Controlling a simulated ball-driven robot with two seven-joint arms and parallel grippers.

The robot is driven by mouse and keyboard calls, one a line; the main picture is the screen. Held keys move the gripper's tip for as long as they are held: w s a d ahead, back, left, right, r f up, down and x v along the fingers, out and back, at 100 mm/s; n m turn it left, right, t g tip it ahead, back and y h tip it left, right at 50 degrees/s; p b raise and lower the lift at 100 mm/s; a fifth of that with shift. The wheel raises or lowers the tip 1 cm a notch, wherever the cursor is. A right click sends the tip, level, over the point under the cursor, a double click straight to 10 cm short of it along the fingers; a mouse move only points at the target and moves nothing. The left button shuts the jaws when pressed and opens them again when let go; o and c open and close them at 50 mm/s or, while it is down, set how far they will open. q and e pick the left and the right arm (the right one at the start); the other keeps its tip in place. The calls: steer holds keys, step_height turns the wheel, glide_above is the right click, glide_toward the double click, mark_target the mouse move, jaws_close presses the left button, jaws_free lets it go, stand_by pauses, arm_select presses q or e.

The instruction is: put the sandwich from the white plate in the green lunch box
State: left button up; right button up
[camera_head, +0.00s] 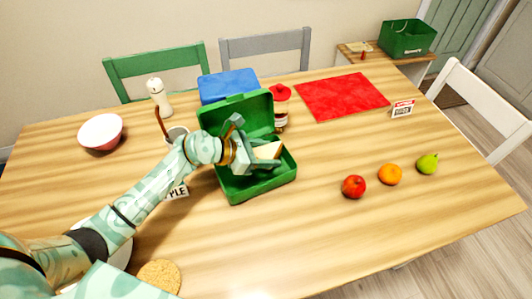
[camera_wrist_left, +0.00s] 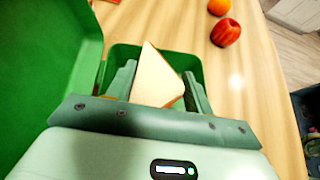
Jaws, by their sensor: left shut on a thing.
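The green lunch box (camera_head: 262,189) stands open near the middle of the table, its lid raised at the back. My left gripper (camera_head: 262,157) is over the box's open tray, shut on the sandwich (camera_head: 268,150), a pale triangular wedge. In the left wrist view the sandwich (camera_wrist_left: 155,78) sits between the two fingers of the gripper (camera_wrist_left: 155,88), with the green box (camera_wrist_left: 125,52) beneath and around it. I cannot tell whether the sandwich touches the box floor. The white plate (camera_head: 120,255) is mostly hidden behind my left arm. My right gripper is out of view.
A blue box (camera_head: 228,85) and a red-capped jar (camera_head: 281,108) stand behind the lunch box. A mug (camera_head: 177,134) is left of it. A red apple (camera_head: 353,187), an orange (camera_head: 390,174) and a green pear (camera_head: 428,163) lie right. The front right table is clear.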

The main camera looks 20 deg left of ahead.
arm_select(q)
steer(key=shift+f+b, duration=0.35)
steer(key=shift+f, duration=0.25)
steer(key=o, duration=0.6)
